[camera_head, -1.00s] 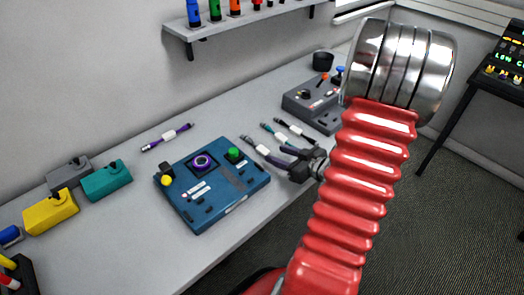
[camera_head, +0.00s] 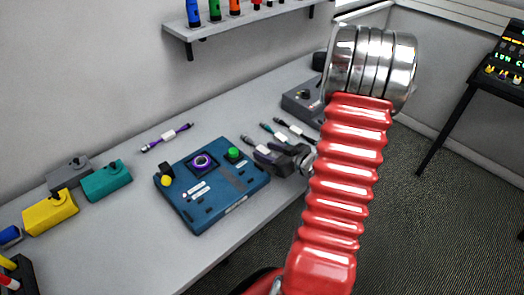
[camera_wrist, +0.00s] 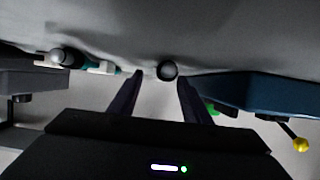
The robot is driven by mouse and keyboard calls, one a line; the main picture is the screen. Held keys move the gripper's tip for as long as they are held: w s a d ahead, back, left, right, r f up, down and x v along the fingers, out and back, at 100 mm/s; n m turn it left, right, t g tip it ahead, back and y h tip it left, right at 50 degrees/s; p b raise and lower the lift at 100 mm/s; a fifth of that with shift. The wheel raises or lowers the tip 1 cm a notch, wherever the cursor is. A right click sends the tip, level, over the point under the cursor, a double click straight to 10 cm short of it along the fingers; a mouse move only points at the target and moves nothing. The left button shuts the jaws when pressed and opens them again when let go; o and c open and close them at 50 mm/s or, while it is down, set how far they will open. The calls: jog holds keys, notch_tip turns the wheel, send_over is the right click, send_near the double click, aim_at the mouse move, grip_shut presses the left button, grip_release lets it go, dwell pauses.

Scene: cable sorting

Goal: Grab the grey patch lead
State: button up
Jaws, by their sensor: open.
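The grey patch lead (camera_head: 246,139) lies on the bench just right of the blue panel box, partly hidden behind my gripper. My gripper (camera_head: 262,154) is open at the near end of this lead. In the wrist view, the lead's round dark end (camera_wrist: 167,71) shows between and just beyond my two open fingertips (camera_wrist: 160,80). I cannot tell whether the fingers touch it. The teal lead's end also shows left of the fingers in the wrist view (camera_wrist: 62,57).
The blue panel box (camera_head: 205,205) stands close left of my gripper. A grey box (camera_head: 298,101) stands behind, partly covered by my arm. A purple lead (camera_head: 167,135) and yellow (camera_head: 50,213) and teal (camera_head: 106,181) boxes are further left.

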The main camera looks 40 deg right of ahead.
jog(key=shift+w+f, duration=0.15)
jog(key=shift+w, duration=0.15)
jog(key=shift+c, duration=0.2)
grip_shut()
dwell(0.5)
